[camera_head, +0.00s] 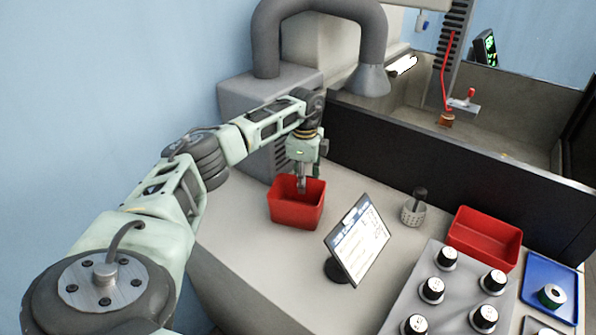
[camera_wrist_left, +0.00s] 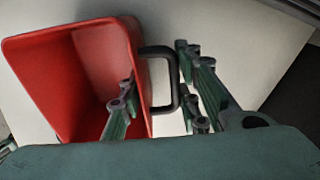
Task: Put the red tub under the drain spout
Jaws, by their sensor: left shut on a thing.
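A red tub (camera_head: 284,211) with a dark handle (camera_wrist_left: 174,75) is at the left part of the bench. My left gripper (camera_head: 304,183) reaches down at the tub's rim. In the left wrist view the red tub (camera_wrist_left: 55,70) opens toward the camera; one finger is over its inside and the other is beyond the handle, with the handle between them. The left gripper (camera_wrist_left: 160,108) is shut on the tub at its handle side. I cannot tell whether the tub touches the bench. I cannot make out a drain spout for certain. My right gripper is not in view.
A tablet on a stand (camera_head: 358,240) is just right of the tub. Farther right are a perforated cup (camera_head: 414,212), a second red tub (camera_head: 484,240), a blue tray (camera_head: 541,268) and a grey rack (camera_head: 455,295). A dark-walled basin (camera_head: 400,150) and a grey bent pipe (camera_head: 372,80) are behind.

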